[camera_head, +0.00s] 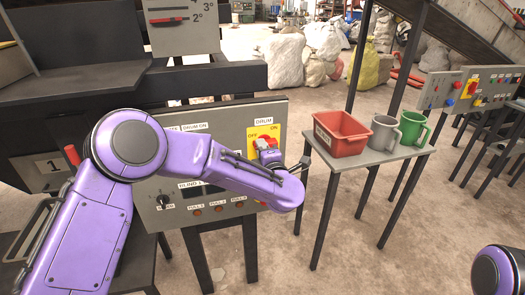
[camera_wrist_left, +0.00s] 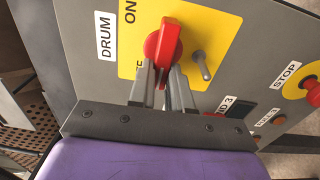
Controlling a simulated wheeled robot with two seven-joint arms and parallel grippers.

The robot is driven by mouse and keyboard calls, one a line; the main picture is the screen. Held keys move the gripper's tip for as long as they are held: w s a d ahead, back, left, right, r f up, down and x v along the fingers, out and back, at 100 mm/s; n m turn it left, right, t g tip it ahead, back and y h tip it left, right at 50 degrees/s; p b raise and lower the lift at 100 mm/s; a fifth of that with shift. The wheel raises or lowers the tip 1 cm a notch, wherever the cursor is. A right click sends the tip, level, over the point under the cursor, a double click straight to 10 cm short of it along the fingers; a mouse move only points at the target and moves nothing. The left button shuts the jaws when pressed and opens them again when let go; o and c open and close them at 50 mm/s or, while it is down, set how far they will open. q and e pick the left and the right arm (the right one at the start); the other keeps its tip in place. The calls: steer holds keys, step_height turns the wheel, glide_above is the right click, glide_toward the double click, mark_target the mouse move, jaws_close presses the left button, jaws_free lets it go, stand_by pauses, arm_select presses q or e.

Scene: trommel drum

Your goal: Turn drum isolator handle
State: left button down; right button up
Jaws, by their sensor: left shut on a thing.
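The red drum isolator handle (camera_head: 265,141) sits on a yellow plate marked ON and OFF, under the DRUM label (camera_head: 264,121), on the grey control panel (camera_head: 150,217). In the left wrist view the red handle (camera_wrist_left: 164,38) stands out from the yellow plate (camera_wrist_left: 220,33). My left gripper (camera_head: 268,152) is at the handle, and its fingers (camera_wrist_left: 163,85) are shut on the handle's lower part. The fingers hide part of the handle and of the OFF label, so its exact setting is hard to tell. My right gripper is out of view.
A small metal toggle switch (camera_wrist_left: 202,66) stands close beside the fingers. A red STOP button (camera_wrist_left: 313,92) is further right. A side table (camera_head: 370,155) holds a red bin (camera_head: 341,134), a grey mug (camera_head: 383,132) and a green mug (camera_head: 413,127), right of the panel.

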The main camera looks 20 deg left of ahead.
arm_select(q)
steer(key=c, duration=1.1)
jaws_free()
steer(key=shift+o, duration=0.2)
steer(key=b+v, duration=0.2)
steer(key=v, duration=0.8)
steer(key=shift+d, duration=0.25)
steer(key=shift+s, duration=0.15)
